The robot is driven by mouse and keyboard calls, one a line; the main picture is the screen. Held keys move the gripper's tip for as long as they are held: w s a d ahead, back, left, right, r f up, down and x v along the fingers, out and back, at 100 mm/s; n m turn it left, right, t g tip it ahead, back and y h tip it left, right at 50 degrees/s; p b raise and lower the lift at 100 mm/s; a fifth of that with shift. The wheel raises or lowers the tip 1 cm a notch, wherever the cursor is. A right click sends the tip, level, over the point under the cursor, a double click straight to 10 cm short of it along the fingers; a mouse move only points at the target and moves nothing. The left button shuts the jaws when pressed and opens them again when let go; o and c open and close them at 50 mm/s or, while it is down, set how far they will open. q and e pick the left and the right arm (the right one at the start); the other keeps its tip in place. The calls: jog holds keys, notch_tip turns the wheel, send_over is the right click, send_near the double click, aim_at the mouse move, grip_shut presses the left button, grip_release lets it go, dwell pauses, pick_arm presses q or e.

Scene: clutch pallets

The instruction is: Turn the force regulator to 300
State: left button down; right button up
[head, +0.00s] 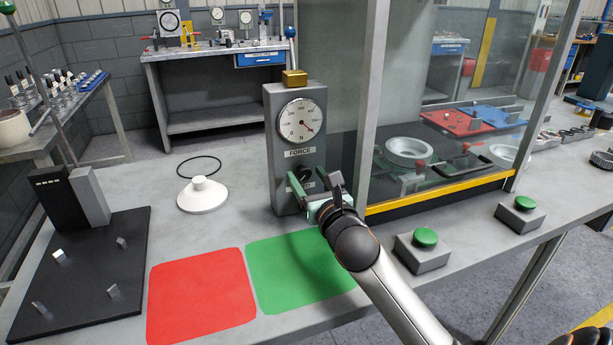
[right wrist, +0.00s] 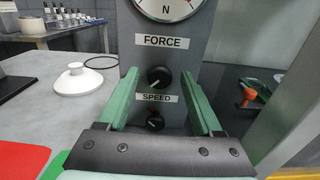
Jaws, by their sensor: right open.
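The force regulator is a black knob (right wrist: 158,76) under the FORCE label on a grey control box (head: 275,150). Its light mark points to the lower left in the right wrist view. My right gripper (head: 315,182) is open in front of the box, with its green fingers on either side of the knob. In the right wrist view gaps show between the knob and both fingers. The round gauge (head: 302,120) above has a red needle pointing to the lower right; its numbers are too small to read surely. My left gripper is not in view.
A smaller SPEED knob (right wrist: 154,121) sits just below. A glass enclosure (head: 440,120) with a metal post stands right of the box. Green push buttons (head: 426,237) are at the front right. A white lidded part (head: 202,196) and red and green mats (head: 200,295) lie left.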

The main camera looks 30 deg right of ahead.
jog(key=shift+w+d, duration=0.1)
jog(key=shift+w, duration=0.4)
grip_shut()
dwell(0.3)
